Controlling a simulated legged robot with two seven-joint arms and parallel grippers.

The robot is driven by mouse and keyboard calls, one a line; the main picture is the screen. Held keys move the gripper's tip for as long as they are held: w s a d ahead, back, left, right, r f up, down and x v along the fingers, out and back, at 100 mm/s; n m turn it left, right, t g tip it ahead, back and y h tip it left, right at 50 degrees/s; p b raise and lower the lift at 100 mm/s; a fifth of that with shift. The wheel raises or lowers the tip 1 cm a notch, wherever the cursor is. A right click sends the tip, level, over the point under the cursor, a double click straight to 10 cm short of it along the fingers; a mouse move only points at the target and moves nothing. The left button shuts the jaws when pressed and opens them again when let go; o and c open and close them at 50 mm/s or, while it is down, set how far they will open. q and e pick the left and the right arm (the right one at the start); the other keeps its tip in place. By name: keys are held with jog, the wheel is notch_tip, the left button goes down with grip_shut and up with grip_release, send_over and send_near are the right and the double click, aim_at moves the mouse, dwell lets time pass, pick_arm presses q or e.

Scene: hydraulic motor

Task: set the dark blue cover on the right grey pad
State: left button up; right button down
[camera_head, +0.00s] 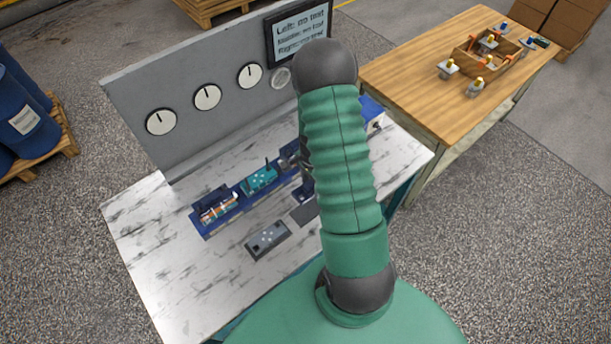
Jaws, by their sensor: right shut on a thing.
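My right gripper (306,166) is mostly hidden behind my green arm; only a dark sliver shows at the arm's left edge. It is shut on the dark blue cover (303,193), of which a small part shows just below it. The right grey pad (304,213) lies on the marble-look bench directly below the cover in the picture, partly hidden by my arm. I cannot tell whether the cover touches it. The left grey pad (267,239) has small light details on its face. My left gripper is not in view.
A blue fixture (229,205) on the bench (160,250) holds motor units, including a teal one (260,178). A grey panel (205,95) with dials and a screen (299,32) stands behind. A wooden table (420,75) with a parts tray is at right. The bench's front left is clear.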

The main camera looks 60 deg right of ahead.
aim_at(311, 207)
jog(key=shift+w+f+b, duration=0.1)
jog(key=shift+f+b, duration=0.45)
jog(key=shift+f, duration=0.25)
notch_tip(311, 207, down, 7)
jog(key=b, duration=0.5)
jog(key=shift+r+b, duration=0.1)
jog(key=shift+b, duration=0.2)
jog(key=shift+f+b, duration=1.15)
jog(key=shift+f, duration=0.55)
jog(key=shift+f+b, duration=0.35)
jog(key=shift+f, duration=0.1)
jog(key=c, duration=0.6)
grip_release()
jog(key=shift+c, duration=0.2)
